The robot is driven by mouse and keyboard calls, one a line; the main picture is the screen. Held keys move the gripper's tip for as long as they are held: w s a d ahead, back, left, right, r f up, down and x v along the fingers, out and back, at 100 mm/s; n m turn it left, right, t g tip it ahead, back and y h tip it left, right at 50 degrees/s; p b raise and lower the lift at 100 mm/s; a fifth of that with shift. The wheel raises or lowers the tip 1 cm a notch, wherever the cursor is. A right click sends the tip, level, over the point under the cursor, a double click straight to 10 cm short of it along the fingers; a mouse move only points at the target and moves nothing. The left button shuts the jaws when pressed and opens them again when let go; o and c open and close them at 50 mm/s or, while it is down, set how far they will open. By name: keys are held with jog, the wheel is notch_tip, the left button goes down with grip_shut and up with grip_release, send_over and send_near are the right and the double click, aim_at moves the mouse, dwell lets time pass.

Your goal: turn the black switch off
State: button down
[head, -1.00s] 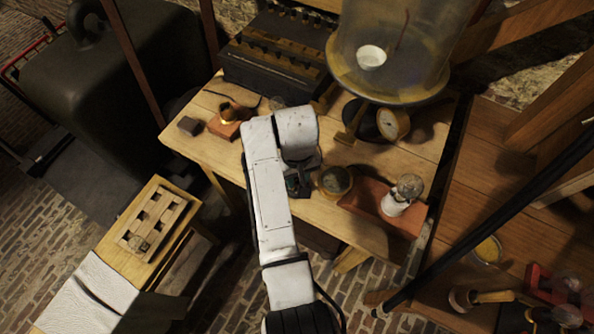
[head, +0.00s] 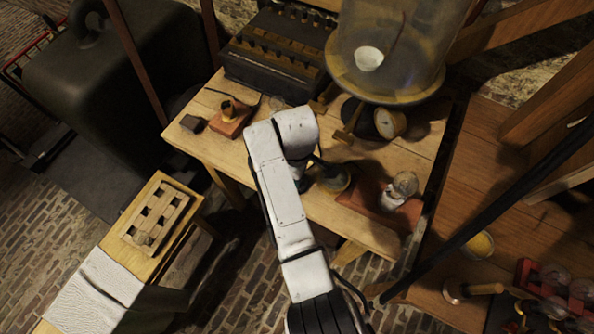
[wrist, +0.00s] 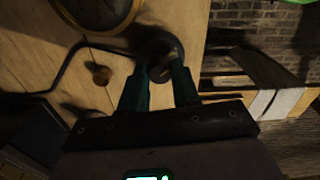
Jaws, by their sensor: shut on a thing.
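The black switch (wrist: 158,44) shows in the wrist view as a dark round piece at the upper middle of the frame, on the pale wooden table top near its edge. My gripper (wrist: 160,74) has its two teal fingers shut around a small part of it. The fingers hide some of that part, and I cannot make out the switch's position. In the head view my white arm covers the switch and my gripper.
In the head view, a wooden block with a copper piece (head: 230,118), a large glass jar (head: 385,50) and a red-brown board (head: 365,200) occupy the table (head: 290,190).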

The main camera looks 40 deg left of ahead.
jog(key=shift+a+r+n, duration=0.1)
jog(key=shift+n, duration=0.5)
jog(key=c, duration=0.8)
grip_release()
notch_tip(320, 180, up, 11)
jog(key=shift+f+b, duration=0.15)
jog(key=shift+b, duration=0.25)
